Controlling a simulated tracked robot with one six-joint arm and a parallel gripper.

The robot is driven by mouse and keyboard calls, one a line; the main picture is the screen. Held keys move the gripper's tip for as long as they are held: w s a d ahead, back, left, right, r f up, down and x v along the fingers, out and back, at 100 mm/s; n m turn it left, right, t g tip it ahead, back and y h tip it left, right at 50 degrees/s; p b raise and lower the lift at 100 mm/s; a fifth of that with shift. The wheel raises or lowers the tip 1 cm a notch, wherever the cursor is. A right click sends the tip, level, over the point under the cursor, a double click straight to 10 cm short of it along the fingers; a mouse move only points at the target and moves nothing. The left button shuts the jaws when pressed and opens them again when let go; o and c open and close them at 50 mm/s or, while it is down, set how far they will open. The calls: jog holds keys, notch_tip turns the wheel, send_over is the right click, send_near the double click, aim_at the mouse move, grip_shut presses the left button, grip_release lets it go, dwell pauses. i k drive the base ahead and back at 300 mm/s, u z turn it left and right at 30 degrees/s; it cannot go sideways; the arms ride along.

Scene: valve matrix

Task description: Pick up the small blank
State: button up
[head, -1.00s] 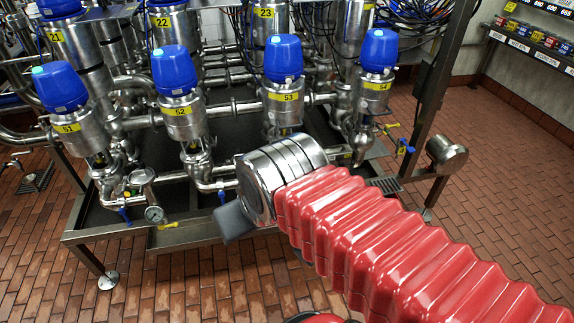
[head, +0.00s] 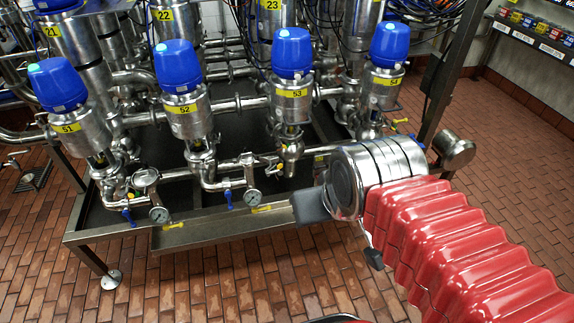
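I cannot make out the small blank for certain in the head view. My gripper (head: 340,232) is at the end of my red-sleeved arm, in front of the right part of the valve rack. Its two dark grey fingers stand apart, and I see nothing between them. A steel cylinder with a round end (head: 456,148) sticks out at the rack's right side, just beyond my wrist. I cannot tell whether it is the blank. My wrist and arm hide part of the rack's lower right corner.
Blue-topped valves 51 (head: 60,85), 52 (head: 177,67), 53 (head: 290,53) and 54 (head: 389,45) stand in a row over a steel drip tray (head: 215,232). Gauges and small taps hang below. The brick floor is clear in front. A shelf with boxes (head: 540,35) is at upper right.

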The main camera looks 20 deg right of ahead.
aim_at(246, 159)
jog(key=i, duration=1)
jog(key=z, duration=0.05)
